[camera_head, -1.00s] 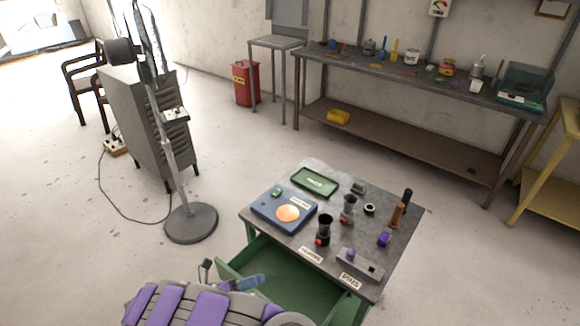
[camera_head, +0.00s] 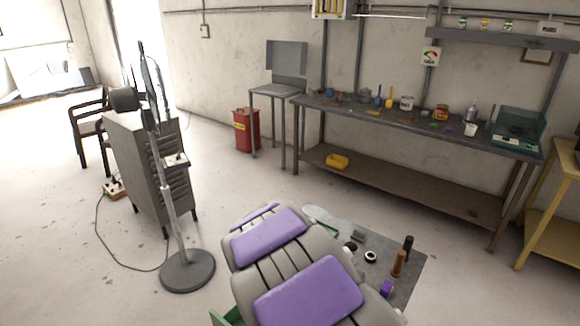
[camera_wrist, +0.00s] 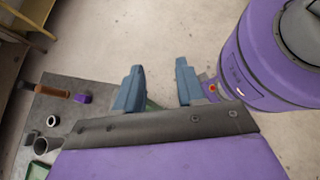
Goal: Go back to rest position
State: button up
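My gripper (camera_wrist: 158,88) shows in the wrist view with its two blue-grey fingers apart and nothing between them. Bare floor lies beyond the fingertips. In the head view my purple and grey arm covers most of the small work table (camera_head: 402,290), and the gripper itself is not visible there. The table's right side shows a brown-handled tool (camera_head: 398,263), a black-handled tool (camera_head: 408,246), a purple block (camera_head: 386,288) and a white and black ring (camera_head: 370,256). The wrist view shows the table (camera_wrist: 70,107) at the left, beside the gripper.
A lamp on a round base (camera_head: 187,270) stands left of the table, before a grey cabinet (camera_head: 143,165). A long workbench (camera_head: 420,122) with several items runs along the wall. A red bin (camera_head: 246,130) stands by it. Floor between is clear.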

jog(key=s+a+r+m+t+y, duration=0.1)
jog(key=s+m+y, duration=0.4)
jog(key=s, duration=0.5)
jog(key=s+r+m+y, duration=0.1)
jog(key=s+m+y, duration=0.4)
jog(key=s+m, duration=0.4)
jog(key=shift+s+a+r+t, duration=0.35)
jog(key=shift+s+r+t, duration=0.05)
jog(key=shift+s, duration=0.55)
jog(key=shift+a, duration=0.1)
